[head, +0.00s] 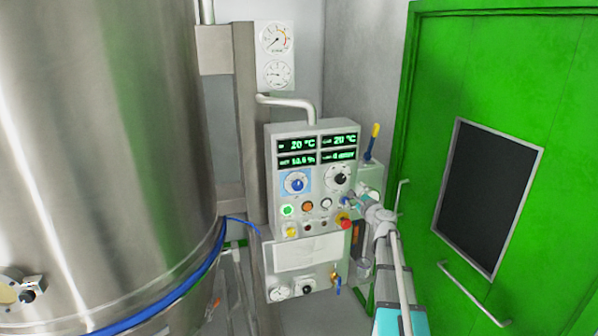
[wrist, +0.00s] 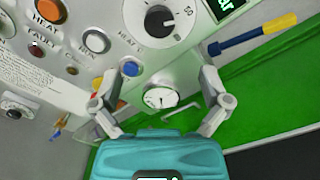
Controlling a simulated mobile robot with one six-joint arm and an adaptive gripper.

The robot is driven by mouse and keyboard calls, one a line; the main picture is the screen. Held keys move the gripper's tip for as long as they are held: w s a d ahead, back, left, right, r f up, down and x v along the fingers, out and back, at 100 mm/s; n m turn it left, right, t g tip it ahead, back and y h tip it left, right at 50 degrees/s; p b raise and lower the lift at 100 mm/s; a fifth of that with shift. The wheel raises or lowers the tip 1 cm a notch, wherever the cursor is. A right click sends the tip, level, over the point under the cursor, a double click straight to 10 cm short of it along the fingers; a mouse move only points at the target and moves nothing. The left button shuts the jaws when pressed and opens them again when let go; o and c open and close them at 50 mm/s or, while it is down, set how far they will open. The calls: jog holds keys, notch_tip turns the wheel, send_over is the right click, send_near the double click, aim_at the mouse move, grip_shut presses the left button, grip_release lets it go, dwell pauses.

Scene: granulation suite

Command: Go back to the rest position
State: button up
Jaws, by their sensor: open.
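My gripper (head: 358,200) is in front of the lower right side of the grey control panel (head: 298,222), close to the red knob (head: 345,223). In the wrist view my gripper (wrist: 160,76) has its two fingers spread apart. Nothing is held between them. A round white gauge (wrist: 160,98) shows in the gap, beyond the fingers. A blue button (wrist: 130,68) appears beside the left fingertip. I cannot tell whether the fingers touch anything.
A lever with a yellow grip (head: 375,131) stands right of the panel. A green door (head: 420,120) with a handle (head: 470,290) is at right. A large steel vessel (head: 100,130) fills the left. Two gauges (head: 277,55) hang above the panel.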

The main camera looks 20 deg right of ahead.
jog(key=s+a+f+n+g+y+b, duration=0.1)
jog(key=s+a+f+n+g+y, duration=0.15)
jog(key=a+f+n, duration=0.4)
jog(key=s+a+f+n+g+y+b, duration=0.1)
jog(key=s+a+f+n+g+b, duration=0.2)
jog(key=a, duration=0.7)
jog(key=s+a+f+n+g+y, duration=0.2)
jog(key=s+a+f+n+g, duration=0.25)
jog(key=a+n, duration=0.3)
jog(key=s+a+f+n+g+h+b, duration=0.1)
jog(key=s+a+f+n+g+h, duration=0.1)
jog(key=s+f, duration=0.4)
jog(key=s+a+f+n+g+h+b, duration=0.2)
jog(key=s+f+n+g+h, duration=0.2)
jog(key=s, duration=1)
notch_tip(320, 180, down, 2)
jog(key=shift+f+n+g, duration=0.1)
jog(key=shift+n+g, duration=0.9)
jog(key=shift+n, duration=0.2)
jog(key=shift+w, duration=0.1)
